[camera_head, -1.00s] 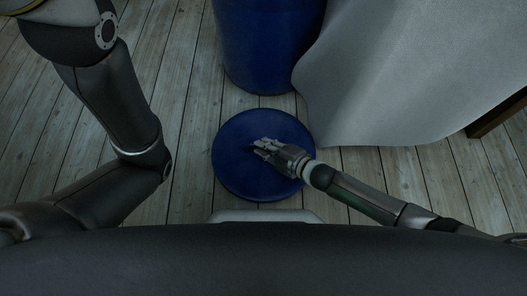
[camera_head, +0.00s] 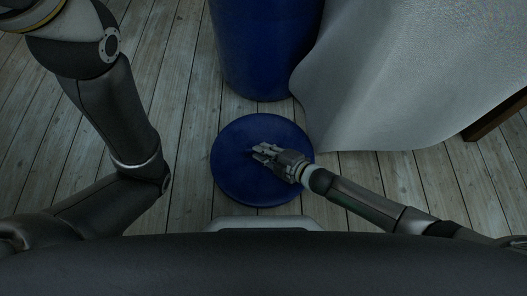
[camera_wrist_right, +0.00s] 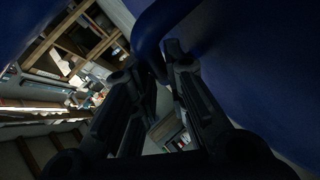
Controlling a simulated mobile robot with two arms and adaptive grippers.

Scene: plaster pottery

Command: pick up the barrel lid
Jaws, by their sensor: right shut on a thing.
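The blue round barrel lid (camera_head: 240,183) lies below the blue barrel in the head view, over the plank floor; I cannot tell whether it touches the floor. My right gripper (camera_head: 257,152) reaches over it from the right, its fingers at the middle of the lid. In the right wrist view the right gripper's fingers (camera_wrist_right: 160,62) are closed on a blue loop-like handle (camera_wrist_right: 148,30) of the lid. The lid's blue surface (camera_wrist_right: 270,70) fills the right side there. My left arm shows at the left in the head view, but its gripper is out of view.
A blue barrel (camera_head: 262,50) stands just beyond the lid. A pale draped cloth (camera_head: 390,80) hangs at the right, close to the lid, with a dark wooden leg (camera_head: 495,115) beside it. The plank floor (camera_head: 190,120) left of the lid is clear.

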